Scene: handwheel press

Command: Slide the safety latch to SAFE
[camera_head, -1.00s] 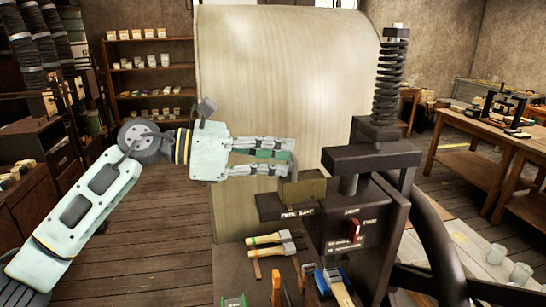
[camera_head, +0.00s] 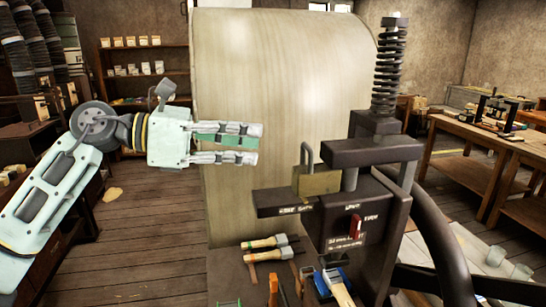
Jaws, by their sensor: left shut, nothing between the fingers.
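A brass-coloured block with a grey upright loop (camera_head: 316,182), which looks like the safety latch, sits on the dark ledge (camera_head: 274,203) of the press (camera_head: 385,205). It is close to the press's dark upper block. Pale lettering shows on the ledge front below it, too small to read surely. My left gripper (camera_head: 259,144) is shut and empty, its fingers pointing right. In the picture it is left of the loop and slightly higher, with a clear gap between them. My right gripper is out of view.
A red tab (camera_head: 355,226) is on the press front. The press has a spring (camera_head: 390,60) on top and a dark curved bar (camera_head: 440,235) at right. Wooden-handled tools (camera_head: 263,243) lie below the ledge. A large pale panel (camera_head: 280,80) stands behind; a workbench (camera_head: 490,150) is at right.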

